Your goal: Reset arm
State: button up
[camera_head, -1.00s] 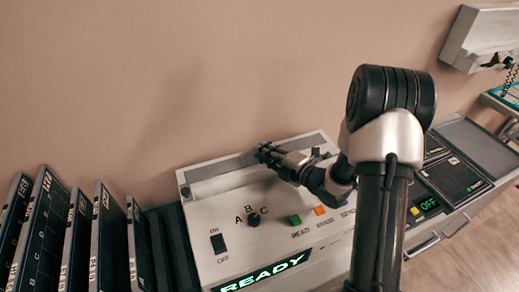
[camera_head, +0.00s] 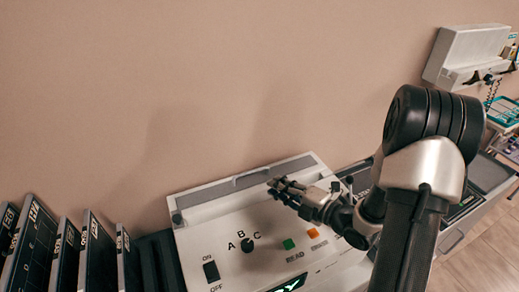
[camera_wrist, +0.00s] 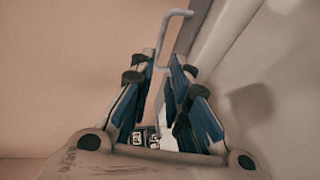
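My arm rises at the right of the head view, and my gripper (camera_head: 275,186) reaches left from it, above the white console (camera_head: 210,235). In the wrist view my gripper (camera_wrist: 165,75) shows two blue-and-black fingers standing apart with nothing held between them. Beyond the fingers there is a pale curved handle-like bar and, lower down, small dark-and-white labels. The console has an on/off switch (camera_head: 211,271), a dark A-B-C knob (camera_head: 247,245), a green button (camera_head: 288,244) and an orange button (camera_head: 313,233). The lit display (camera_head: 290,284) is cut by the bottom edge.
Several dark upright panels (camera_head: 100,255) stand at the left of the console. A white wall unit (camera_head: 468,55) hangs at the upper right, with a teal tray (camera_head: 504,110) below it. Floor shows at the lower right.

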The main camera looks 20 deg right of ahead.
jog(key=shift+w+r, duration=0.1)
jog(key=shift+w, duration=0.05)
jog(key=w+r+m+h, duration=0.1)
jog(key=w+d+h, duration=0.1)
jog(key=shift+d+r+m+g+h, duration=0.25)
jog(key=shift+r+m+g+h, duration=0.1)
jog(key=shift+m+g+h, duration=0.05)
jog(key=s+d+r+m+g+h, duration=0.35)
jog(key=s+r+m+h, duration=0.25)
jog(key=r+m+h, duration=0.35)
jog(key=s+a+r+m+g+y, duration=0.1)
jog(key=s+a+m, duration=0.4)
jog(key=s, duration=0.6)
jog(key=s+a+r+m+g+y, duration=0.2)
jog(key=s+a+m, duration=0.4)
jog(key=s, duration=0.5)
jog(key=shift+r+m+g+y, duration=0.25)
jog(key=shift+m+g+y, duration=0.25)
jog(key=shift+g, duration=0.35)
